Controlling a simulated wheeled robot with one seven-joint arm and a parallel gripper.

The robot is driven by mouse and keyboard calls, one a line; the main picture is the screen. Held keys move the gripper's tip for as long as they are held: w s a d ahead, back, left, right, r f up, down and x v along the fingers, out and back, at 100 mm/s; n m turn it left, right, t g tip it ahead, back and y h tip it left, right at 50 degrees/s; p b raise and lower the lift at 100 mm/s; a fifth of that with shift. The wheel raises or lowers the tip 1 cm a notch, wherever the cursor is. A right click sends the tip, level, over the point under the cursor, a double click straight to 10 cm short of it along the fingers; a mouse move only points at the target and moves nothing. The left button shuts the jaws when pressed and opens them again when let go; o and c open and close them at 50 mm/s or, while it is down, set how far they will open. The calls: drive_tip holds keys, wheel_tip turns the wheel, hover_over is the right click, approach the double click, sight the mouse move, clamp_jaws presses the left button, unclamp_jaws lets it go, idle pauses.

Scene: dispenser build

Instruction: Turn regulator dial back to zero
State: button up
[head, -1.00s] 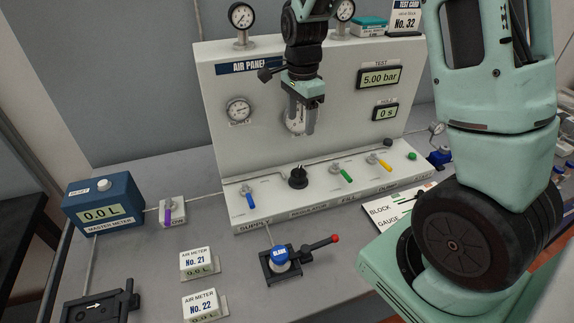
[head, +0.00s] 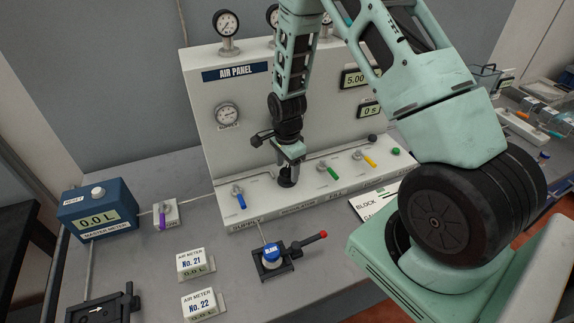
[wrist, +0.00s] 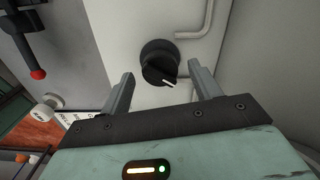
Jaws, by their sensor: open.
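The black regulator dial (wrist: 160,63) sits on the sloped front ledge of the air panel. In the wrist view it lies just beyond and between my fingertips, and its white pointer line points toward the lower right. My gripper (wrist: 160,80) is open, with one finger to each side of the dial, and I see no contact. In the head view my gripper (head: 289,164) hangs right over the dial (head: 287,182), which is partly hidden. The test readout (head: 357,78) shows 5.00, its right side covered by my arm.
The blue supply lever (head: 239,198) is left of the dial; green (head: 329,170) and yellow (head: 365,158) levers are to its right. A clamp with a blue-topped blank (head: 271,253) and red-tipped handle stands in front. Air meters (head: 190,261) and a master meter (head: 98,213) are at left.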

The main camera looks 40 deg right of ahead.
drive_tip(key=shift+f, duration=0.45)
drive_tip(key=c, duration=1)
drive_tip(key=shift+n, duration=0.3)
